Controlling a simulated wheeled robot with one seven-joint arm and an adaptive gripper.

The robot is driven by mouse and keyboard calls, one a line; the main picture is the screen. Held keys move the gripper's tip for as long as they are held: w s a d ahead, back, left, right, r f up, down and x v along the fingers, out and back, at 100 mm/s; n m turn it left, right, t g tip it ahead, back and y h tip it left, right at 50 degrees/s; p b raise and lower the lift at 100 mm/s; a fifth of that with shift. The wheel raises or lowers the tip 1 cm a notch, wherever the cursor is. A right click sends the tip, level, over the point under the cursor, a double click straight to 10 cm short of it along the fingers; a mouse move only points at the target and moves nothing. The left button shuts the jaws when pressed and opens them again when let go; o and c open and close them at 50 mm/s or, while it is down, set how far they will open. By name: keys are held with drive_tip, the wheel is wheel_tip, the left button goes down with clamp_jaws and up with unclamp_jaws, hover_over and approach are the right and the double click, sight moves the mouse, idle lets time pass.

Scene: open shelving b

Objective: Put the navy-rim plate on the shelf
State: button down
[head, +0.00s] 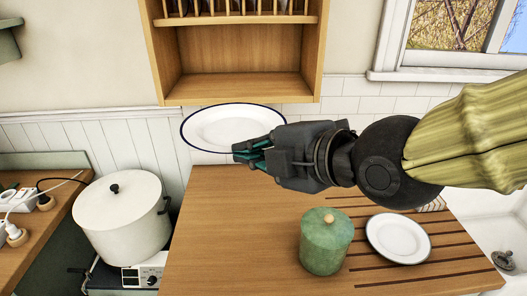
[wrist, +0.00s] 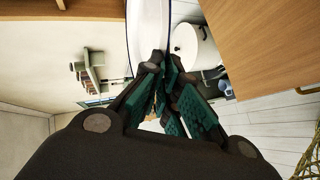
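The white navy-rim plate (head: 218,125) is held in the air above the counter's back left, in front of the wall. My gripper (head: 250,150) is shut on its near right rim. In the wrist view the plate (wrist: 148,32) shows between the fingertips (wrist: 165,68), cut off by the top edge. The wooden wall shelf (head: 240,89) is above and behind the plate in the head view. Its lower compartment is open and looks empty. The gripper hides part of the plate's rim.
A green lidded pot (head: 325,245) and a second dark-rimmed white plate (head: 397,238) stand on the wooden counter (head: 215,250). A big cream pot (head: 122,220) is at left. The shelf's upper level has a slatted rack (head: 240,6). A sink lies far right.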

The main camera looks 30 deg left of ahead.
drive_tip(key=shift+w+a+r, duration=0.15)
drive_tip(key=shift+w+a, duration=0.2)
drive_tip(key=shift+w, duration=0.1)
drive_tip(key=shift+w+a+p, duration=0.2)
drive_tip(key=shift+w+a, duration=0.1)
drive_tip(key=shift+w, duration=0.3)
drive_tip(key=shift+w+a+p, duration=0.15)
drive_tip(key=shift+w+a, duration=0.15)
drive_tip(key=shift+w, duration=0.3)
drive_tip(key=shift+w+a, duration=0.6)
drive_tip(key=shift+w, duration=0.15)
drive_tip(key=w+a+p, duration=0.2)
drive_tip(key=w+a, duration=0.4)
drive_tip(key=w, duration=0.4)
drive_tip(key=w+a+p, duration=0.2)
drive_tip(key=w+a, duration=0.4)
drive_tip(key=w, duration=0.4)
drive_tip(key=shift+w+a+p, duration=0.2)
drive_tip(key=shift+w+p, duration=0.15)
drive_tip(key=shift+f+b, duration=0.55)
drive_tip(key=shift+f, duration=0.4)
